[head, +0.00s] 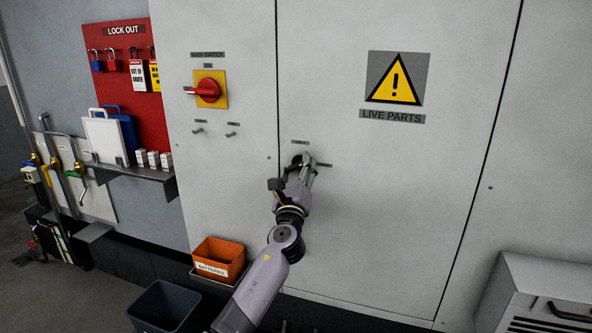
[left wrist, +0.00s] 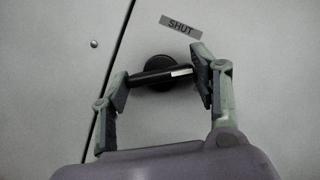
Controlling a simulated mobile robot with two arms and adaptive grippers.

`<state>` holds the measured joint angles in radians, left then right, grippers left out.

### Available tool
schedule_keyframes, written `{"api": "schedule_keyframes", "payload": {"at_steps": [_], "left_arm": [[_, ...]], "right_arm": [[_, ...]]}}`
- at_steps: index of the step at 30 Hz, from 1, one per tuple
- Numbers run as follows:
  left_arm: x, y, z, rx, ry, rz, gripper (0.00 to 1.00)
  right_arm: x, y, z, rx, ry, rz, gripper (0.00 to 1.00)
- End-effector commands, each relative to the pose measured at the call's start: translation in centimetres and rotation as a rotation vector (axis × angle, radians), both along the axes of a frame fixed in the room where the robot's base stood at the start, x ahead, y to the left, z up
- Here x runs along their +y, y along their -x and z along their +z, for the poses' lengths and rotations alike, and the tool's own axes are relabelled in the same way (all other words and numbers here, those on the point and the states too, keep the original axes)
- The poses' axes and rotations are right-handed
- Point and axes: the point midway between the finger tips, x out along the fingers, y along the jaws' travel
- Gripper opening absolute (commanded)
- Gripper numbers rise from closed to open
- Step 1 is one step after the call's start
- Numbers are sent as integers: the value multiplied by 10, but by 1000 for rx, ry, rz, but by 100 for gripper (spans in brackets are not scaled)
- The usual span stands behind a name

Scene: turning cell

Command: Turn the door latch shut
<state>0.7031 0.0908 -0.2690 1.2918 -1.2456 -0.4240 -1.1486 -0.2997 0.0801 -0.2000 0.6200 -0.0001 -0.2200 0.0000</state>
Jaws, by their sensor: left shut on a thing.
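The door latch (left wrist: 158,75) shows in the left wrist view as a black handle on a round black base on the grey cabinet door (head: 440,190). A label reading SHUT (left wrist: 181,27) is above and to the right of it. My left gripper (head: 303,165) is at the latch; in the left wrist view its two fingers (left wrist: 160,82) are on either side of the handle, shut on it. The handle lies nearly level in that view, tilted slightly. In the head view the gripper hides most of the latch. My right gripper is not in view.
A red main switch (head: 208,90) is on the panel left of the door, above two small keys or knobs. A lockout board (head: 130,80) and shelf are further left. An orange batteries bin (head: 219,258) stands below. A grey cabinet (head: 545,290) is at lower right.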

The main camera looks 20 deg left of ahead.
Motion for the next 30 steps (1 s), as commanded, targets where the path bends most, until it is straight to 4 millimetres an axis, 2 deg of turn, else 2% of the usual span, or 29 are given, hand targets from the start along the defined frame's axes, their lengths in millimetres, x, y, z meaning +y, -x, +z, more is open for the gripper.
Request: {"api": "schedule_keyframes", "payload": {"at_steps": [18, 30], "left_arm": [[-3, 0, 4, 22, 588, 0, 29], [-2, 0, 5, 31, 871, 1, 29]], "right_arm": [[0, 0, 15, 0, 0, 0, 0], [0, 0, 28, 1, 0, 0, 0]]}}
